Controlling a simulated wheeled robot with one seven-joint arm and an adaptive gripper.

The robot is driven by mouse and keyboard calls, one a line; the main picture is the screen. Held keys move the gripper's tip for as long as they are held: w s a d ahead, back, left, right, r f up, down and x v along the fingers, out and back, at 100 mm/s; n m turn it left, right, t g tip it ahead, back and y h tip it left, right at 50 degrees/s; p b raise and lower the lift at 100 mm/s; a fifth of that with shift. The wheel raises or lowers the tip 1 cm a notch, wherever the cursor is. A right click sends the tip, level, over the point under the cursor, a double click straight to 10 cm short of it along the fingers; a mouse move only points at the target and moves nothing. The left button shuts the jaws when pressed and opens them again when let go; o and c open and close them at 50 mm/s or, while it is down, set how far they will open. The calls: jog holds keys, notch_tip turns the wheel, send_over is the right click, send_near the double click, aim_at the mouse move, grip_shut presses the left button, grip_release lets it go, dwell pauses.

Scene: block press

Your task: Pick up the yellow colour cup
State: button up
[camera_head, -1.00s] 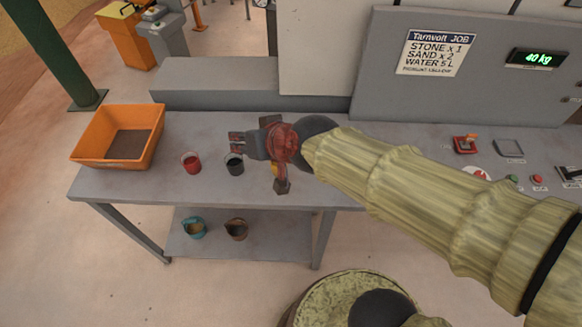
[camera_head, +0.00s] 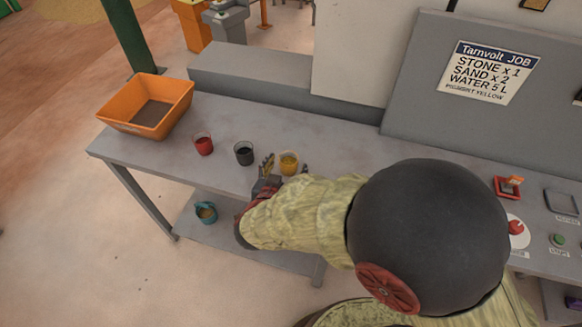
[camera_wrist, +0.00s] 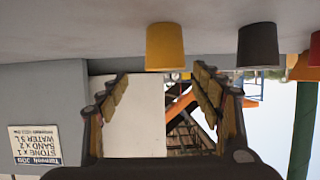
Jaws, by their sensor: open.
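The yellow cup (camera_head: 289,163) stands upright on the grey table near its front edge. My gripper (camera_head: 286,168) is open and empty, with its fingers on the near side of the cup and pointing toward it. In the wrist view, which is upside down, the yellow cup (camera_wrist: 165,47) appears beyond the fingertips of my gripper (camera_wrist: 160,78), roughly centred between them. The cup seems clear of both fingers. My arm hides part of the table in front.
A black cup (camera_head: 244,153) and a red cup (camera_head: 203,144) stand left of the yellow one. An orange bin (camera_head: 118,112) sits at the table's left end. A teal pitcher (camera_head: 206,212) is on the lower shelf. A grey machine panel (camera_head: 425,75) rises behind.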

aim_at(291, 156)
jog(key=w+f+b, duration=0.2)
jog(key=w, duration=0.1)
jog(key=w+f+b, duration=0.1)
jog(key=shift+w+d, duration=0.15)
jog(key=shift+d, duration=0.2)
jog(key=shift+w, duration=0.35)
jog(key=shift+c, duration=1.1)
jog(key=c, duration=1.3)
